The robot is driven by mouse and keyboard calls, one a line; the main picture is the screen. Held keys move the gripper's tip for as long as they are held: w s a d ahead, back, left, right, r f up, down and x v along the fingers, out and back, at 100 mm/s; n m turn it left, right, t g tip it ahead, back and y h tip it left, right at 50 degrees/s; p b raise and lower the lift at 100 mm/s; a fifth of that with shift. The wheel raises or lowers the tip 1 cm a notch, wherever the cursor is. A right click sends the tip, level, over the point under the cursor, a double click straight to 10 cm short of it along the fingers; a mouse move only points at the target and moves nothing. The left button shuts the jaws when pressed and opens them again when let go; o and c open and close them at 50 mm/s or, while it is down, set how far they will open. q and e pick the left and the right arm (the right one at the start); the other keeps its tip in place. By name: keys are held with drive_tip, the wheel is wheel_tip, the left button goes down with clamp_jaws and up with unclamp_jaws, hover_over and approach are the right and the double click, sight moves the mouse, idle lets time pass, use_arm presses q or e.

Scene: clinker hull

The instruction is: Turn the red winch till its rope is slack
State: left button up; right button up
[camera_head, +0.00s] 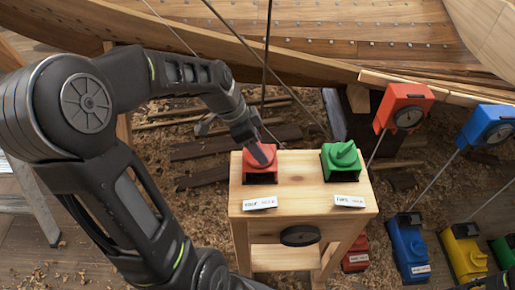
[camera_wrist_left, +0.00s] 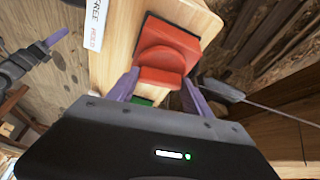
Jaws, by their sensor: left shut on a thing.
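The red winch (camera_head: 268,176) sits on the left of a small wooden stand, with a white label in front of it. My left gripper (camera_head: 262,152) reaches down onto it and hides much of its knob. In the left wrist view the purple fingers (camera_wrist_left: 160,77) are shut on the raised red knob (camera_wrist_left: 160,58), one on each side. Thin ropes (camera_head: 266,50) run up past the hull behind the stand; which one belongs to the red winch I cannot tell. A straight line (camera_wrist_left: 275,112) shows at right in the wrist view. My right gripper (camera_wrist_left: 52,40) appears at its left edge, its opening unclear.
A green winch (camera_head: 342,160) stands on the right of the same wooden stand (camera_head: 305,180). Red (camera_head: 403,106) and blue (camera_head: 487,126) boxes with dials, and blue (camera_head: 408,245) and yellow (camera_head: 464,252) blocks, stand to the right. The planked hull (camera_head: 330,40) spans the back.

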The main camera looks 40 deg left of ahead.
use_arm(q)
drive_tip(key=n+y, duration=0.1)
drive_tip(key=n, duration=0.1)
drive_tip(key=shift+n+t+b, duration=0.3)
drive_tip(key=shift+n, duration=0.1)
drive_tip(key=shift+d+n+t+y, duration=0.1)
drive_tip(key=shift+n+t+y, duration=0.4)
drive_tip(key=shift+n, duration=1.4)
drive_tip(key=o, duration=1.4)
drive_tip(key=shift+c, duration=0.2)
drive_tip(key=v, duration=0.7)
drive_tip(key=shift+r, duration=0.45)
